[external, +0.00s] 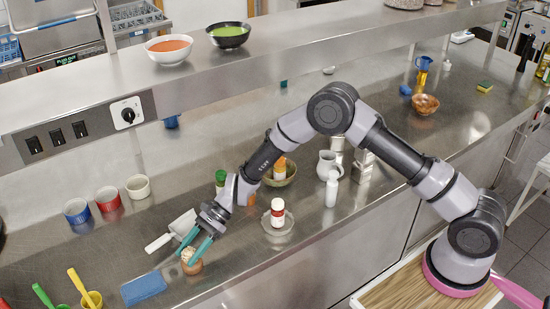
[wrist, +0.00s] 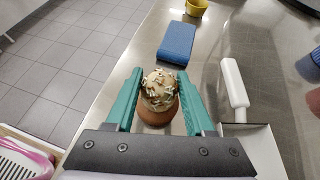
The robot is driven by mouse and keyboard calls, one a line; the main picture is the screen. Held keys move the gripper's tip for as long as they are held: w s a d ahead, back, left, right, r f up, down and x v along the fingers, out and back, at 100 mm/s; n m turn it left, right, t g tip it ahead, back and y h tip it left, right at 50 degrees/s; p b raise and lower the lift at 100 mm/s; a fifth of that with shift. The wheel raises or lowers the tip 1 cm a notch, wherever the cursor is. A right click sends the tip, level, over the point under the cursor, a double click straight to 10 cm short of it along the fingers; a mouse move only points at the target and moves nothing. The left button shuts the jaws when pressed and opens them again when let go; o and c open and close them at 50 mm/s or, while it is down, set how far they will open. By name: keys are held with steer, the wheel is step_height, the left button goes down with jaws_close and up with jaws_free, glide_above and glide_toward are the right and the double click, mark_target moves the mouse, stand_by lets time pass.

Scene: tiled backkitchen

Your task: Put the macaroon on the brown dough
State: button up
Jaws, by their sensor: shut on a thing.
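The macaroon (wrist: 158,88) is a round beige ball with pale sprinkles, between the teal fingers of my gripper (wrist: 158,76) in the wrist view. My gripper is shut on it. The brown dough (wrist: 157,118) shows directly below the macaroon, partly hidden by it. In the external view my gripper (external: 189,249) points down near the counter's front edge, with the macaroon (external: 188,255) at its fingertips and the brown dough (external: 193,268) just under it. I cannot tell whether the macaroon rests on the dough or hovers slightly above it.
A blue sponge (external: 144,289) lies left of the dough. A metal scoop with a white handle (external: 160,242) lies close behind. A glass dish (external: 277,222) holding a white bottle with a red label stands to the right. The counter's front edge (external: 215,288) is close.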

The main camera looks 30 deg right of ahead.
steer(key=o, duration=1.3)
steer(key=shift+d+r, duration=0.1)
steer(key=shift+r, duration=0.05)
steer(key=v, duration=1.1)
steer(key=shift+d+r, duration=0.1)
steer(key=shift+d, duration=0.3)
